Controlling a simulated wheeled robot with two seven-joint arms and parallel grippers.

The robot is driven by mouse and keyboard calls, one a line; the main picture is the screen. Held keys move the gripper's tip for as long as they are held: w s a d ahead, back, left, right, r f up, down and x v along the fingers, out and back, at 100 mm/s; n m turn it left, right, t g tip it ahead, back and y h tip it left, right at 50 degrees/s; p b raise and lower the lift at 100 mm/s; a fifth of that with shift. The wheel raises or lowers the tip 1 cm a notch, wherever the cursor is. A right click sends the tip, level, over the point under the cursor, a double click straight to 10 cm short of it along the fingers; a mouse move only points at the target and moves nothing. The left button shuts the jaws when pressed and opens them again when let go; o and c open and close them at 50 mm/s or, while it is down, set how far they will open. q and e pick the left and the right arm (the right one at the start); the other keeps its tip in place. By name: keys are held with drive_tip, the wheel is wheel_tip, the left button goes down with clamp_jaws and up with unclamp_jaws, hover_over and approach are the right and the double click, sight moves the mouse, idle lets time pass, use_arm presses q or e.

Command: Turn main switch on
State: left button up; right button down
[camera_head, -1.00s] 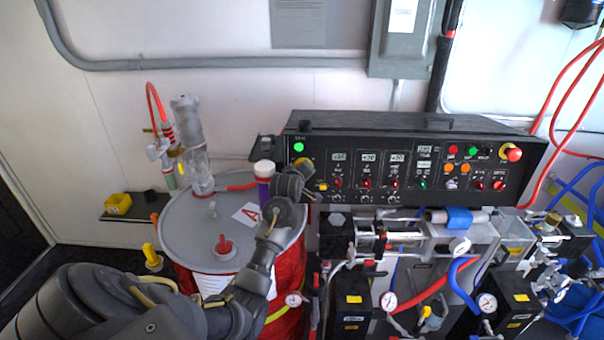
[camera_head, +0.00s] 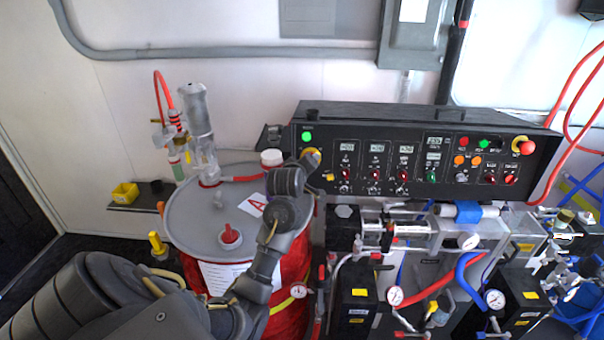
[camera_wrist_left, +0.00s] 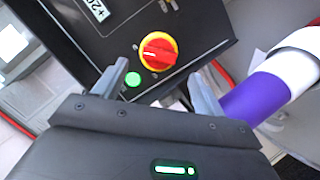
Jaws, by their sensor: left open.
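The main switch is a red rotary knob on a yellow disc (camera_wrist_left: 158,52) on the black control panel. In the head view only a bit of its yellow disc (camera_head: 312,154) shows, at the panel's left end. A green lamp (camera_wrist_left: 132,79) is lit beside it, also in the head view (camera_head: 306,136). My left gripper (camera_wrist_left: 160,80) is open and empty, its two fingers pointing at the switch, one toward each side. Whether they touch it I cannot tell. In the head view my left gripper (camera_head: 309,166) covers part of the panel's corner. My right gripper is not in view.
A grey-lidded red drum (camera_head: 190,215) stands left of the panel, under my left arm. A purple and white cylinder (camera_wrist_left: 265,90) is close to the right finger in the wrist view. Hoses and gauges (camera_head: 494,299) fill the space below the panel (camera_head: 400,125).

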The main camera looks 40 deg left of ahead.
use_arm(q)
drive_tip(key=shift+p+v, duration=0.3)
drive_tip(key=shift+v, duration=1.9)
drive_tip(key=shift+a, duration=0.1)
